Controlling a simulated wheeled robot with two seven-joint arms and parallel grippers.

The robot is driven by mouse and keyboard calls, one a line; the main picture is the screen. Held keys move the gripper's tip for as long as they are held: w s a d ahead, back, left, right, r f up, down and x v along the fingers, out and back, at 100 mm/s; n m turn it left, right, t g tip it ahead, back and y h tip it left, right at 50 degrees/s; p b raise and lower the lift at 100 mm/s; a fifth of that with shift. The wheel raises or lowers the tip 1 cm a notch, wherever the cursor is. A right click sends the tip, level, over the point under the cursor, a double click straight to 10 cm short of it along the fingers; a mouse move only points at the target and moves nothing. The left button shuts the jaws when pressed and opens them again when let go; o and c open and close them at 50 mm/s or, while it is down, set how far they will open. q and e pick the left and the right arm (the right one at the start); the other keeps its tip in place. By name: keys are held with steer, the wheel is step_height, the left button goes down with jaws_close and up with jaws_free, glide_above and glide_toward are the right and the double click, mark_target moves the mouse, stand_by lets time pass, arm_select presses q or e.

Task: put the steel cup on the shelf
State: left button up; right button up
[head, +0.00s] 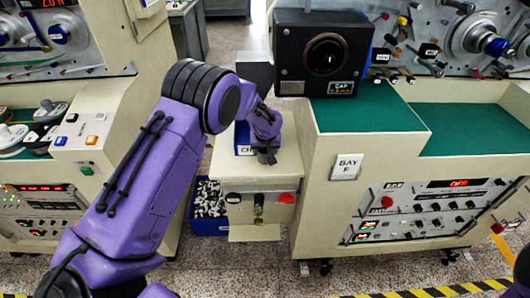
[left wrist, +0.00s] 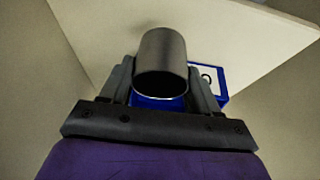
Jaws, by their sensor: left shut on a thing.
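My left gripper (head: 265,158) reaches over a small cream ledge (head: 288,172) between two machines, beside a blue box (head: 243,138) with a white label. In the left wrist view, the fingers of my left gripper (left wrist: 162,82) are shut on the grey steel cup (left wrist: 162,58), one on each side. The cup's round rim faces this camera. Behind it are a pale flat surface (left wrist: 100,35) and part of the blue box (left wrist: 222,92). I cannot tell whether the cup touches that surface. In the head view the cup cannot be made out. My right gripper is not in view.
A blue bin (head: 208,222) of small pale pieces is on the floor below. Cream machine cabinets (head: 110,150) flank the ledge.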

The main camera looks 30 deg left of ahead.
arm_select(q)
step_height(320, 180, down, 2)
steer(key=shift+f+p, duration=0.1)
steer(key=shift+p, duration=0.2)
steer(key=shift+s, duration=0.15)
steer(key=shift+f, duration=0.1)
steer(key=shift+d+f, duration=0.1)
steer(key=shift+f, duration=0.05)
steer(key=o, duration=1.1)
